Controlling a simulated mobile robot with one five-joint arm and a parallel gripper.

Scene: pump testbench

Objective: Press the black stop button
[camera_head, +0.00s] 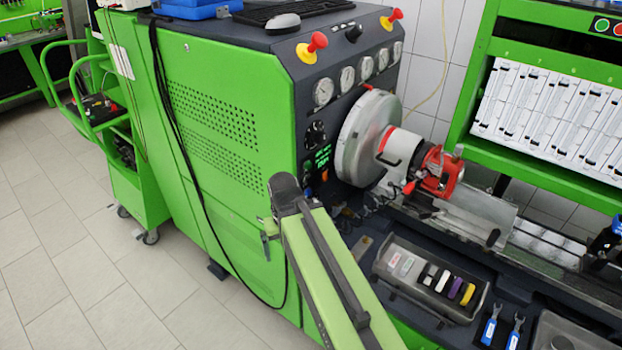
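The green test bench shows its control front in the head view. A black knob-like control (353,33) sits on the dark top edge between two red mushroom buttons. A lower panel (317,160) carries a round black dial (315,133), a green-lit display and small dark and orange controls. I cannot tell which small black control is the stop button. My light green and dark grey arm rises from the bottom centre, and its far end appears in front of the bench, left of and below that panel. My gripper's fingers do not show.
Red mushroom buttons on yellow bases (313,46) stand on the bench top; gauges line the front below. A large metal disc (367,138) and a red-clamped pump (436,172) are right of the panel. A grey tray (430,275) lies right of my arm. Open tiled floor is left.

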